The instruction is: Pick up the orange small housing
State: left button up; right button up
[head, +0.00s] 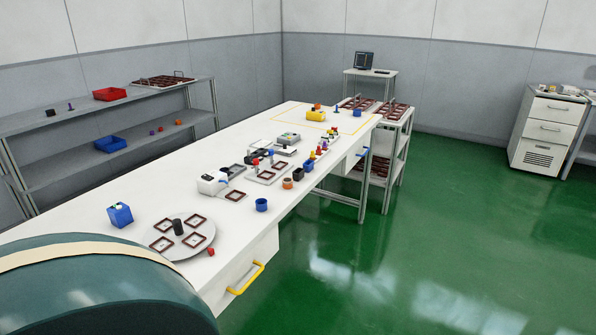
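Several orange things are small in the head view, and I cannot tell which is the small housing. A short round orange piece (287,183) stands near the right edge of the long white table (110,183), beside dark and blue cups. Another orange piece (317,106) is at the table's far end, close to a yellow block (315,115). A third small orange piece (178,122) lies on the lower shelf at the left. Neither of my grippers is in view.
A round grey plate (181,254) with brown square frames, a blue box (119,214) and a blue cup (261,205) stand on the near table. A yellow drawer handle (245,278) juts from its right side. Green floor (450,240) lies clear to the right.

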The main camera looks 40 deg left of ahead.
aim_at(288, 181)
jog(key=i+u, duration=0.45)
jog(key=i, duration=0.25)
jog(key=i+l+u, duration=0.1)
jog(key=i+u, duration=0.4)
jog(key=i, duration=0.2)
